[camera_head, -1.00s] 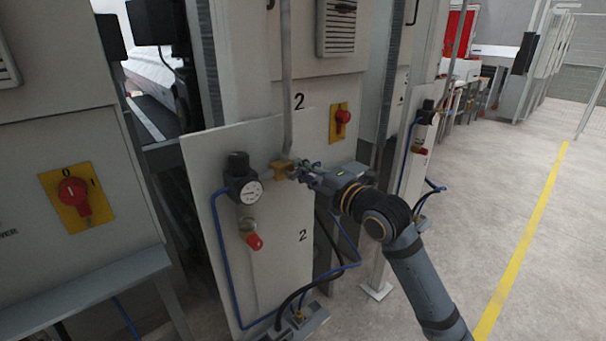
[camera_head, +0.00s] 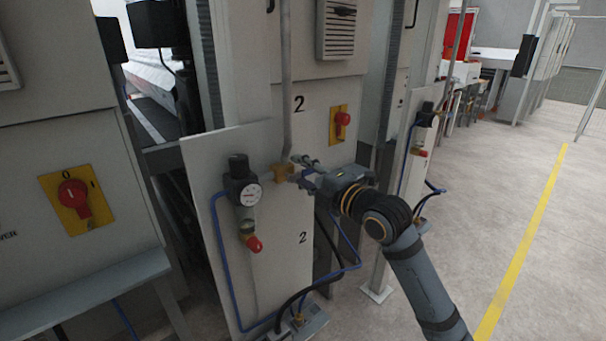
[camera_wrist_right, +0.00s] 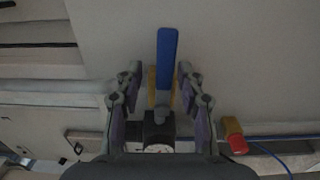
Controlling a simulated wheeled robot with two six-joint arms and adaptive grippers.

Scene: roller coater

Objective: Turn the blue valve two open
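The blue valve handle (camera_wrist_right: 167,62) shows in the right wrist view as a long lever, upright in the picture. Its lower part lies between the two spread fingers of my right gripper (camera_wrist_right: 159,72), with a gap on each side. The brass valve body (camera_head: 283,173) sits on the pipe beside the black regulator and gauge; part of it also shows behind the handle in the wrist view (camera_wrist_right: 152,88). In the head view my right gripper (camera_head: 302,168) is open just right of the valve body, and the handle cannot be made out there. My left gripper is out of view.
A black regulator with a gauge (camera_head: 243,184) and a red-ended fitting (camera_head: 254,243) are left of the valve. A vertical grey pipe (camera_head: 286,90) rises above it. A red switch (camera_head: 342,118) is up and right. Open floor (camera_head: 520,150) lies at right.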

